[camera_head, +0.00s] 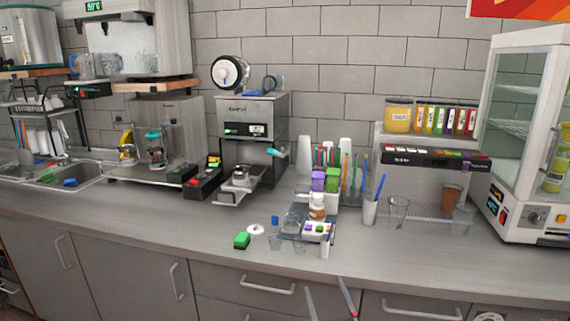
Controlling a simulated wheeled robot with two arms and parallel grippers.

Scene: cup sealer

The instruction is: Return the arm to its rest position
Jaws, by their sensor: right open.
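Two slim fingers of my right gripper (329,290) show at the bottom edge, in front of the drawer fronts and below the counter edge. They stand apart with nothing between them. The rest of the right arm is out of the picture. My left gripper is not in view. The cup sealer (236,110) is a grey box with a film roll (230,72) on top. It stands against the tiled wall, with its tray (228,200) out at the front, well away from the gripper.
The grey counter (150,222) runs across the view. The front counter strip at left is clear.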

